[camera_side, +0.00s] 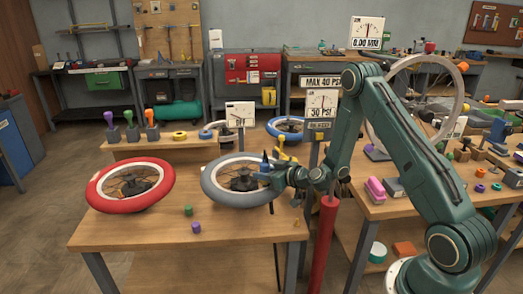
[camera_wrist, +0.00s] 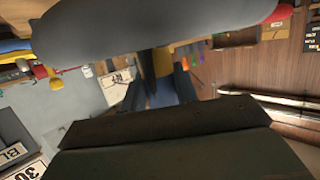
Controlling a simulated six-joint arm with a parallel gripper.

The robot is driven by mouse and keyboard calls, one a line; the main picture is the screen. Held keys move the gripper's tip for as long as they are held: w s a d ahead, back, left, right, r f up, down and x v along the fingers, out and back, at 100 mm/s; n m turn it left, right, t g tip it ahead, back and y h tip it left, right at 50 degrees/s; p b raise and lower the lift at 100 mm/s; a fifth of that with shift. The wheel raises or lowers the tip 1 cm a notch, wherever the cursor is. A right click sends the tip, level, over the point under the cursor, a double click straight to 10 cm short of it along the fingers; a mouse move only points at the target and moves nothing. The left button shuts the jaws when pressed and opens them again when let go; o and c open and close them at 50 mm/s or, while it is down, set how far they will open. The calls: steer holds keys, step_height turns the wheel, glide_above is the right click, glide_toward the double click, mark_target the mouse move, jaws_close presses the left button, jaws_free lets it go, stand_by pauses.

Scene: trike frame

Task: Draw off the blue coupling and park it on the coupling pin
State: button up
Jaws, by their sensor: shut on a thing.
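My gripper (camera_side: 268,174) is at the right edge of the grey-tyred wheel (camera_side: 211,190) on the front bench, in the side view. It is shut on a small blue piece, which I take to be the blue coupling (camera_side: 264,180); the jaws hide part of it. I cannot tell whether the coupling still touches the wheel's valve. I cannot pick out the coupling pin with certainty.
A red-tyred wheel (camera_side: 104,198) lies at the left of the bench. Small green (camera_side: 188,210) and purple (camera_side: 196,227) caps sit on its front, with clear wood around them. A red pump cylinder (camera_side: 325,240) stands at the bench's right edge, beneath a 30 PSI gauge (camera_side: 322,104).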

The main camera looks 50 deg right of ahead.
step_height(320, 180, up, 19)
stand_by(0.9)
steer(key=shift+r, duration=0.35)
stand_by(0.4)
steer(key=shift+r, duration=0.35)
steer(key=shift+r, duration=0.35)
steer(key=shift+r, duration=0.3)
steer(key=shift+r, duration=0.4)
steer(key=shift+r, duration=0.3)
